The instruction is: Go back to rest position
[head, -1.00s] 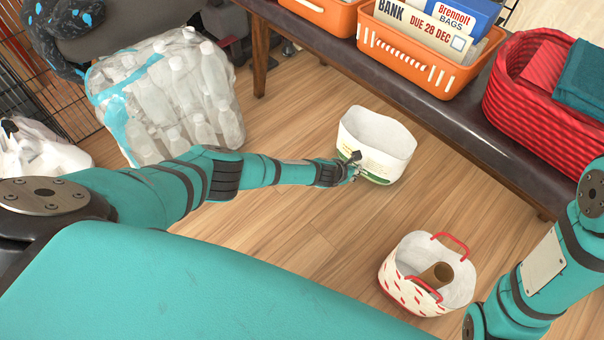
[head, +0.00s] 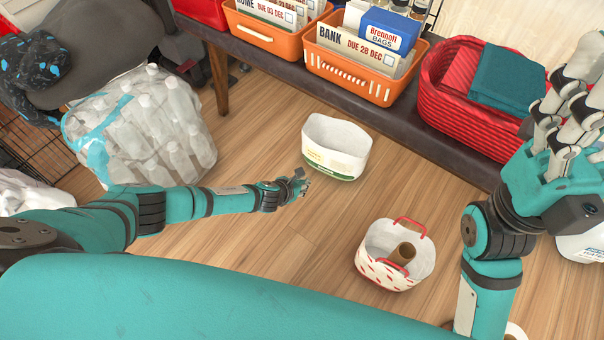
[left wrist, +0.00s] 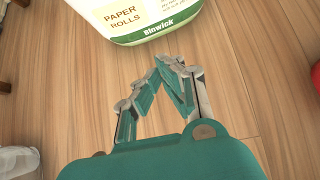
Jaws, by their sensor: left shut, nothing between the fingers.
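My left gripper (head: 302,184) is shut and empty over the wood floor, just in front of and to the left of a white paper-rolls tote (head: 336,150). In the left wrist view my left gripper's fingers (left wrist: 163,66) meet at their tips, apart from the tote (left wrist: 135,18) with its "PAPER ROLLS" label. My right gripper (head: 572,105) is raised at the right edge, close to the camera. Its fingers overlap in view and its tips are partly cut off, so I cannot tell its opening.
A white tote with red marks and handles (head: 380,277) stands on the floor, a brown roll (head: 402,254) inside. A dark bench (head: 395,118) holds orange baskets (head: 345,77) and a red basket (head: 455,108). A bag of bottles (head: 150,125) stands left. Floor between is clear.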

